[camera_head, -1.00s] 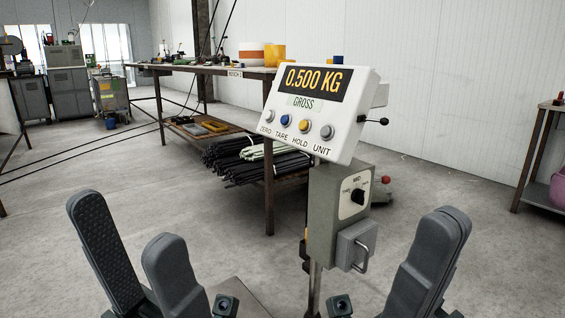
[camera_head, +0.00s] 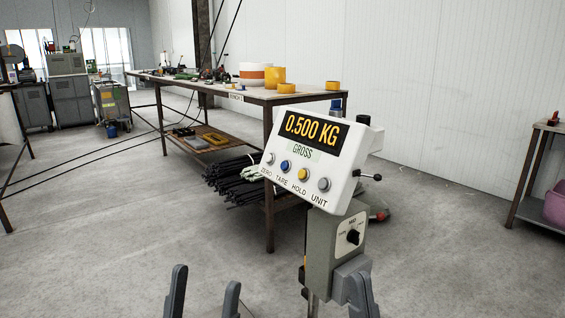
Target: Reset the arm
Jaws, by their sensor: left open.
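My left gripper (camera_head: 205,288) shows at the bottom edge, left of the middle. Its two dark fingers point up with a clear gap between them, and it is open and empty. My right gripper (camera_head: 361,292) shows at the bottom, in front of the lower part of the scale's post. Its fingers are seen nearly edge-on and overlap, so its opening is hidden. The rest of both arms is below the picture. The white scale display (camera_head: 313,160) stands between and beyond the grippers and reads 0.500 KG.
A grey switch box (camera_head: 335,245) sits under the display. A long workbench (camera_head: 268,150) behind holds yellow and white rolls, with bundles of dark rods (camera_head: 232,185) on its lower shelf. A side table (camera_head: 545,128) stands at the right. The floor at left is open.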

